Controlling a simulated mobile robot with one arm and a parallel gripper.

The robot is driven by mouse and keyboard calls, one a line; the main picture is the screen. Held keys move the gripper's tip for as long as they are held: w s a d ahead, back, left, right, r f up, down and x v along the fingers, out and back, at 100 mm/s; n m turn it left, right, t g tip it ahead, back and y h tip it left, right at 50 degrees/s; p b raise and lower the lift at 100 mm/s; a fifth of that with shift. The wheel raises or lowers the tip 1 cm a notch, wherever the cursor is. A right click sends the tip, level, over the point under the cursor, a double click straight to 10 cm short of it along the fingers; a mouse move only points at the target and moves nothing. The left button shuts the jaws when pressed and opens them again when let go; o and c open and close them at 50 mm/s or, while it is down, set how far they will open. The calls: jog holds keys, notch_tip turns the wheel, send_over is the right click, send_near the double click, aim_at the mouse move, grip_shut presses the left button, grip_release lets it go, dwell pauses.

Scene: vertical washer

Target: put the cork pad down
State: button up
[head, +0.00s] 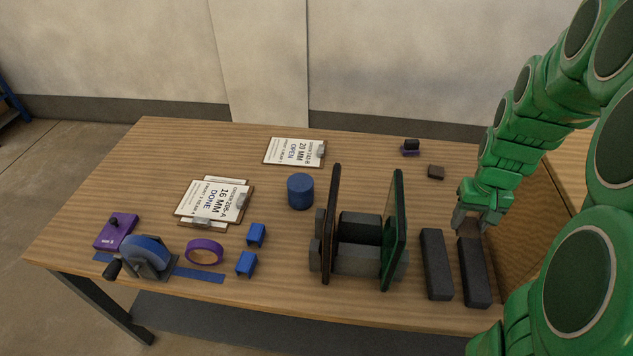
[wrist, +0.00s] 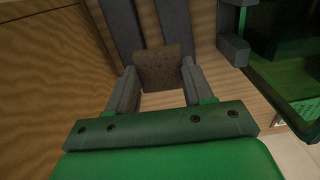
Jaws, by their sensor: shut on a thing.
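The cork pad (wrist: 159,69) is a small brown, roughly square piece held between my fingertips in the wrist view. My gripper (wrist: 158,84) is shut on it, one grey finger on each side. In the head view my gripper (head: 470,220) is low over the right side of the table, at the far end of two dark grey bars (head: 436,263). In the wrist view the pad overlaps the near ends of the bars (wrist: 172,18). I cannot tell whether it touches them or the table. The pad is mostly hidden by the fingers in the head view.
A stand with two upright panels (head: 393,230) is left of the bars. A small dark brown block (head: 436,172) and a purple-and-black item (head: 411,148) lie behind.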

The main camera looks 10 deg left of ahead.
notch_tip(320, 180, up, 9)
send_over(300, 182)
jog(key=shift+f, duration=7.75)
jog(key=shift+f, duration=0.1)
jog(key=o, duration=1)
